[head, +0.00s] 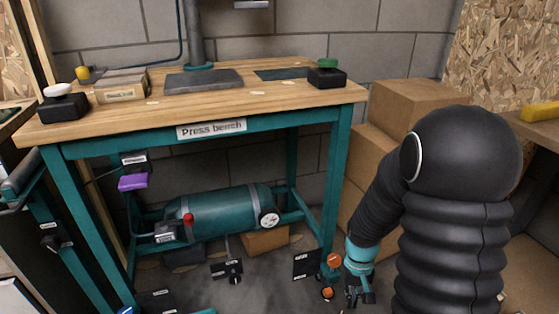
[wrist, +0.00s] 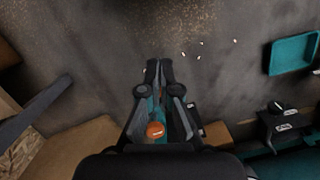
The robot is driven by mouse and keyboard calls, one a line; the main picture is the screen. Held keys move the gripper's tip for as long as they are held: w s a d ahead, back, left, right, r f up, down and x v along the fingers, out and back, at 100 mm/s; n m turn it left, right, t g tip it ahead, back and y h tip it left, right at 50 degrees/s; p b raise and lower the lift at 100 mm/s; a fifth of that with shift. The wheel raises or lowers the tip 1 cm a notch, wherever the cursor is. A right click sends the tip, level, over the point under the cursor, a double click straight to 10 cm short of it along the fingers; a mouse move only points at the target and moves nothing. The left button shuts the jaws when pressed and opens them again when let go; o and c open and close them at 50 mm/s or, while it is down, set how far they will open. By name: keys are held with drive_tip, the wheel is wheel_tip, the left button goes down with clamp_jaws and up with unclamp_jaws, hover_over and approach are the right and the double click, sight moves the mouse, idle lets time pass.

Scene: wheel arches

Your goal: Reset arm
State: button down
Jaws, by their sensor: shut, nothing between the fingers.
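My arm (head: 440,190) fills the right of the head view, black and ribbed, hanging down in front of the boxes. My gripper (head: 360,300) is low at the bottom, below a teal wrist band, right of the press bench. In the wrist view my gripper (wrist: 159,68) points over the grey floor, with its fingertips together and nothing between them. An orange round knob (wrist: 155,130) shows between the finger linkages in that view. I cannot tell how far it is from the fingers.
The press bench (head: 212,128) has a wooden top with black button boxes. A teal tank (head: 225,210) lies beneath it. Orange knobs (head: 333,260) are close left of my gripper. Cardboard boxes (head: 415,103) stand behind my arm. A teal tray (wrist: 293,54) lies on the right in the wrist view.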

drive_tip(key=s+a+r+t+p, duration=0.1)
drive_tip(key=s+r, duration=0.3)
drive_tip(key=r, duration=0.6)
drive_tip(key=s+a+r+t+p, duration=0.1)
drive_tip(key=s+r+t, duration=0.3)
drive_tip(key=r, duration=0.7)
drive_tip(key=s+a+r+t+p, duration=0.1)
drive_tip(key=s+r, duration=0.3)
drive_tip(key=r, duration=0.6)
drive_tip(key=shift+s+r+m+t+p, duration=0.25)
drive_tip(key=shift+s+m+t+p, duration=0.1)
drive_tip(key=shift+t+p, duration=0.4)
drive_tip(key=shift+a, duration=0.1)
